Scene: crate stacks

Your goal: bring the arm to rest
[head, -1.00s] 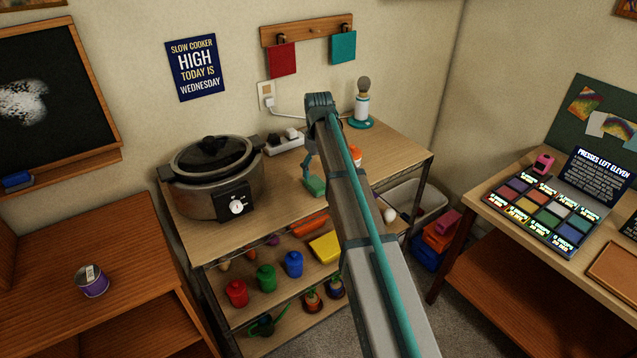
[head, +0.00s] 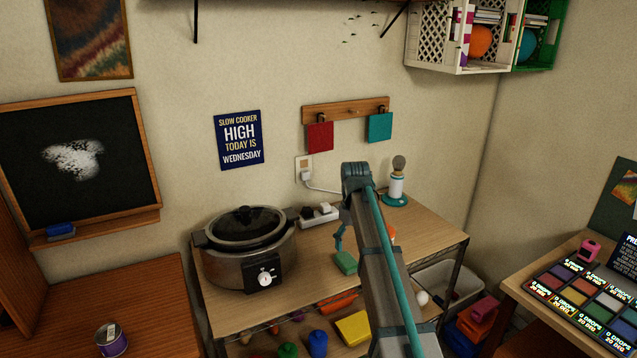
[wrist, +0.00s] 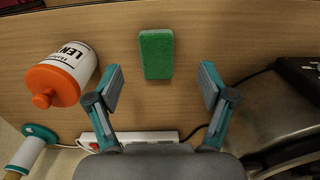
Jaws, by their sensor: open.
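My gripper (wrist: 162,85) is open and empty in the wrist view, its two teal-and-grey fingers spread wide over the wooden tabletop (wrist: 215,38). A green sponge (wrist: 156,54) lies on the table just beyond the fingertips, roughly centred between them; it looks clear of both fingers. In the head view my arm reaches over the table and hides part of it. One teal finger shows just left of the arm, above the green sponge (head: 346,263).
A slow cooker (head: 248,250) stands left on the table; a power strip (head: 319,215) lies behind. A lamp-like object (head: 397,180) stands at the back right. Shelves below hold jars.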

